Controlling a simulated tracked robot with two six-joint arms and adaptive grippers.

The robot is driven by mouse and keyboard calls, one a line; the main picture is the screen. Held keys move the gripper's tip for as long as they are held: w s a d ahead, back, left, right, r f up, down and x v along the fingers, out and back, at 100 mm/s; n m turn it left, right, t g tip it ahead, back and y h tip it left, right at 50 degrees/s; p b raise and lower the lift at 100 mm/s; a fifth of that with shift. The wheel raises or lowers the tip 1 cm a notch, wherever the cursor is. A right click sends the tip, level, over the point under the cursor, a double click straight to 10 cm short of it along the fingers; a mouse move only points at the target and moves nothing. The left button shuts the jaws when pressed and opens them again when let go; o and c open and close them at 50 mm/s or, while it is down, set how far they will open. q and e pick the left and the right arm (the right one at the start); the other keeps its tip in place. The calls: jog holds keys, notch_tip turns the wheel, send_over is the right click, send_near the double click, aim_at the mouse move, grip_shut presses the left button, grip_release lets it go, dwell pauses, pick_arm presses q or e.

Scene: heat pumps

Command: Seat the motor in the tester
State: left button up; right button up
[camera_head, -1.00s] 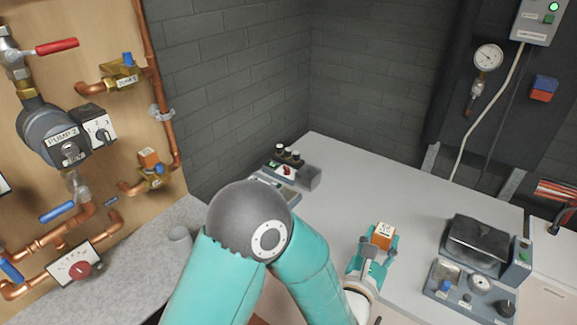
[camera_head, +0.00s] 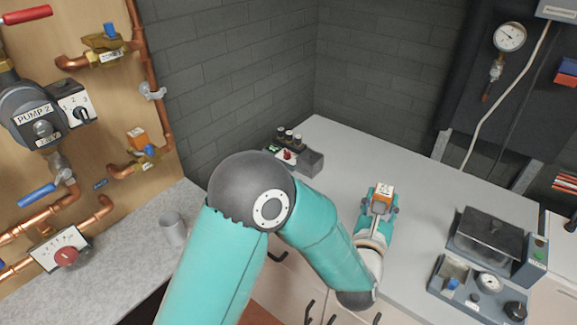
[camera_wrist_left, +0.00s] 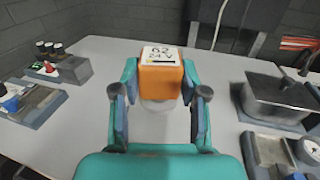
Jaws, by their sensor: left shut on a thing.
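The motor is an orange block with a white top marked "62 24 V" (camera_head: 384,190). It also shows in the left wrist view (camera_wrist_left: 160,80). My left gripper (camera_head: 380,202) is shut on the motor, one finger at each side, over the grey worktop. A pale round part shows under the motor in the wrist view. A small device with a red knob, several dark-capped posts and a grey box (camera_head: 293,158) stands at the back left of the worktop, apart from the motor. I cannot tell for sure whether it is the tester. My right gripper is not in view.
A grey unit with a dark lid (camera_head: 490,235) and a gauge panel (camera_head: 470,290) stand at the right. A grey cup (camera_head: 173,228) stands on the left counter. The pipe board is at far left. The worktop (camera_head: 360,150) behind the motor is clear.

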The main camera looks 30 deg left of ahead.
pick_arm(q)
jog(key=w+a+f+n+g+y+b, duration=0.2)
jog(key=a+b, duration=0.4)
jog(key=a, duration=0.3)
jog(key=w+a+f+n+g+y+b, duration=0.2)
jog(key=a+n+g+y+b, duration=0.2)
jog(key=a, duration=0.6)
jog(key=w+a+f+n+g+y+b, duration=0.2)
jog(key=w+a+n+g+y+b, duration=0.1)
jog(key=a+y+b, duration=0.4)
jog(key=shift+a+n+g+b, duration=0.3)
jog(key=shift+a+n+b, duration=0.6)
jog(key=shift+a+b, duration=0.5)
jog(key=shift+a+g+y, duration=0.3)
jog(key=shift+a, duration=0.15)
jog(key=shift+f, duration=1.9)
jog(key=shift+s+d+b, duration=0.15)
jog(key=shift+d+b, duration=0.05)
jog(key=shift+b, duration=0.75)
jog(key=shift+b, duration=1.25)
jog(key=shift+f+b, duration=0.7)
jog(key=shift+b, duration=0.3)
jog(key=o, duration=1.4)
jog(key=shift+c, duration=0.2)
